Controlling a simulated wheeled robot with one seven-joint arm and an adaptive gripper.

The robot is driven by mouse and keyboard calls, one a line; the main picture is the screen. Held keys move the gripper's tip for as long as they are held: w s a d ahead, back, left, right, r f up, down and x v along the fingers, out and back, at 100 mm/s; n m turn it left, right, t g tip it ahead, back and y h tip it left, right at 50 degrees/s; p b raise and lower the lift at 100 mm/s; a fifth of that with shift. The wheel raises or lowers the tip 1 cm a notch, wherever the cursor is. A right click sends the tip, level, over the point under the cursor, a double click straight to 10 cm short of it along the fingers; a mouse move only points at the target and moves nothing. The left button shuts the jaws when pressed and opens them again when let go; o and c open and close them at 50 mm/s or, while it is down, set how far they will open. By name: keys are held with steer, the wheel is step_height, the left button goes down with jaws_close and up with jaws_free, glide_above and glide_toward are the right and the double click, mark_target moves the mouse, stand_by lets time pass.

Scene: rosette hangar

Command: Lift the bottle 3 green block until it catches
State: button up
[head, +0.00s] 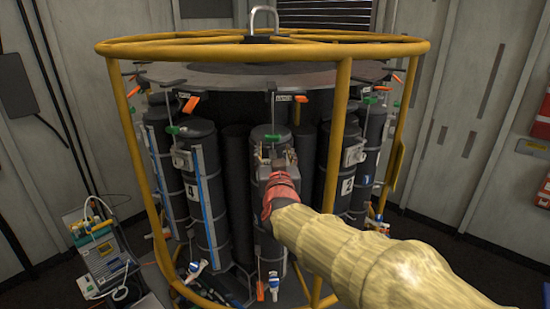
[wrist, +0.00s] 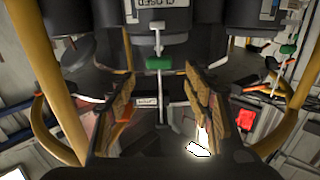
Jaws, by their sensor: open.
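The green block (head: 271,138) sits on a thin upright rod at the top of the middle black bottle (head: 268,240); a 4 shows on the bottle to its left and a 2 on one to its right, but I cannot read a 3. My gripper (head: 278,170) is in front of this bottle, below the block in the head view, and partly hides the bottle. In the wrist view, which looks upside down, the green block (wrist: 158,63) appears between the tips of my open fingers (wrist: 161,74). The fingers stand clear on both sides; contact is not visible.
A yellow tubular frame (head: 137,140) surrounds the bottles, with an upright (head: 335,140) right of my gripper. An orange lever (head: 300,99) hangs above from the grey top plate (head: 220,78). Neighbouring bottles (head: 203,205) stand close by. An equipment case (head: 105,260) stands at left.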

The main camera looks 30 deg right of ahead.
mark_target(273, 140)
steer(key=shift+x, duration=3.95)
steer(key=shift+d+b, duration=0.1)
steer(key=shift+b, duration=0.2)
steer(key=shift+c, duration=1.2)
jaws_close()
